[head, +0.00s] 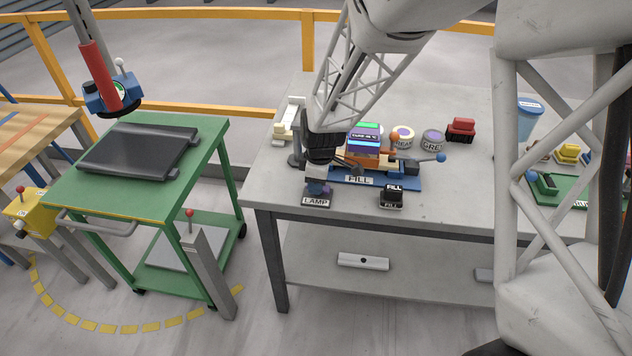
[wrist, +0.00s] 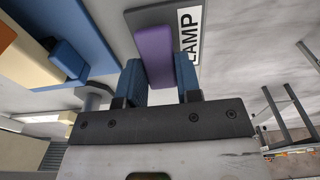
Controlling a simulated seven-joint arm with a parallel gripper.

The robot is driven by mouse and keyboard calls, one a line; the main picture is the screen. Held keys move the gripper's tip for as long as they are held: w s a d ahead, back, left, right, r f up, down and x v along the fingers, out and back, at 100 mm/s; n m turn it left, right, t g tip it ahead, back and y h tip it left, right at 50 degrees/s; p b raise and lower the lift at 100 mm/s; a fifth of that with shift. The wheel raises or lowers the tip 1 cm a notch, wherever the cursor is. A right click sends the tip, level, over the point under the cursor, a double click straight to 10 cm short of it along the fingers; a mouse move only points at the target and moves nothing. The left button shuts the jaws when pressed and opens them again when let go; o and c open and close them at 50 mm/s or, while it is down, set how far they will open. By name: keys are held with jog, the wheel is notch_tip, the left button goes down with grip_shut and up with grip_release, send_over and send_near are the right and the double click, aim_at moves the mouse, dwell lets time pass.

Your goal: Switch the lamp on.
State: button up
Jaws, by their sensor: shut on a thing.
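The lamp switch has a grey base plate with a white LAMP label (head: 315,202) and stands near the front left edge of the stone slab. Its label also shows in the wrist view (wrist: 189,35). A purple switch piece (wrist: 153,42) rises from the plate. My gripper (head: 318,180) is at the switch from above. In the wrist view, its blue fingers (wrist: 158,68) stand on both sides of the purple piece and are shut on it. In the head view my gripper hides most of the switch.
A blue FILL station (head: 405,181) with an orange part and blue-knobbed lever stands close right of my gripper. Round tins (head: 432,139) stand behind. A green cart (head: 75,197) stands left.

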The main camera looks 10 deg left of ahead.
jog(key=o, duration=0.9)
jog(key=shift+r, duration=0.15)
jog(key=shift+d+r, duration=0.15)
jog(key=shift+r, duration=1.75)
jog(key=shift+d+r, duration=0.15)
jog(key=shift+r, duration=1.7)
jog(key=shift+d, duration=0.1)
